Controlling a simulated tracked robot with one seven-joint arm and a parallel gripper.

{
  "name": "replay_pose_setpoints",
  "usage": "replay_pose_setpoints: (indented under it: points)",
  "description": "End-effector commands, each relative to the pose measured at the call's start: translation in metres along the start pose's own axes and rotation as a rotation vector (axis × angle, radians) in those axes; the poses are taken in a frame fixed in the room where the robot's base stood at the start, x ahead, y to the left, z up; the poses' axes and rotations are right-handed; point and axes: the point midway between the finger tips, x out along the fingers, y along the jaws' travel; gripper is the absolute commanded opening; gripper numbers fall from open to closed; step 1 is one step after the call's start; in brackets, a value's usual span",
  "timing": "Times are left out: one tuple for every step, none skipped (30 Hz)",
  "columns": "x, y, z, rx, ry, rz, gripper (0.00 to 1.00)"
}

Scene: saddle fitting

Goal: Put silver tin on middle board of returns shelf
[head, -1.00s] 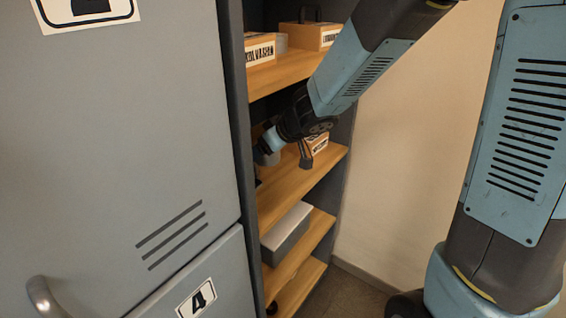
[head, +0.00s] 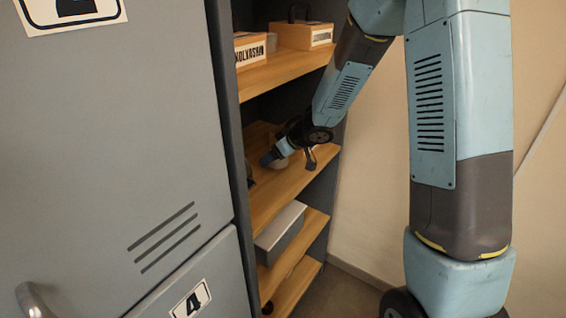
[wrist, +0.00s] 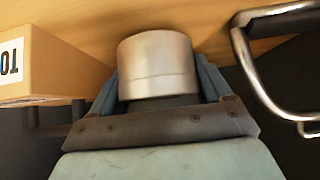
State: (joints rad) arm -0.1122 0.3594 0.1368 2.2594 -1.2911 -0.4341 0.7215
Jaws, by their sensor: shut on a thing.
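The silver tin (wrist: 158,66) is between the two fingers of my gripper (wrist: 160,88) in the wrist view, and the gripper is shut on it. In the head view my gripper (head: 276,157) reaches into the shelf just above the middle board (head: 285,190). The tin shows there only as a small greyish patch behind the gripper, mostly hidden. Wood lies close beyond the tin in the wrist view. I cannot tell whether the tin touches the board.
A labelled wooden box (wrist: 40,65) is left of the tin and a metal handle (wrist: 255,65) is right of it. Boxes (head: 303,34) stand on the upper board, a grey box (head: 281,232) on the board below. A grey locker (head: 120,150) stands left of the shelf.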

Motion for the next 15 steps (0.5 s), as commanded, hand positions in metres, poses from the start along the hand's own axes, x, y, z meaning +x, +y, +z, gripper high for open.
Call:
replay_pose_setpoints:
  points:
    - [0.005,0.002,0.005,0.002,-0.002,-0.002,0.41]
    - [0.009,0.001,0.008,0.004,-0.003,-0.004,0.41]
    - [0.012,0.001,0.012,0.004,-0.002,-0.004,0.41]
    - [0.015,0.001,0.014,0.002,-0.002,-0.004,0.41]
    - [0.017,0.001,0.017,0.003,-0.002,-0.003,0.41]
    - [0.02,0.001,0.019,0.002,-0.002,-0.002,0.41]
    - [0.021,0.001,0.021,0.002,-0.001,-0.001,0.41]
    - [0.022,0.001,0.021,0.001,-0.001,-0.001,0.41]
    - [0.023,0.001,0.022,0.0,0.0,-0.001,0.41]
    - [0.023,0.001,0.022,0.0,0.0,0.0,0.41]
    - [0.023,0.001,0.022,0.0,0.001,0.0,0.41]
    - [0.023,0.002,0.022,0.0,0.001,0.0,0.41]
    - [0.023,0.002,0.022,0.0,0.001,0.0,0.41]
    - [0.023,0.002,0.022,0.0,0.001,0.0,0.41]
    - [0.022,0.002,0.022,0.0,0.001,0.0,0.41]
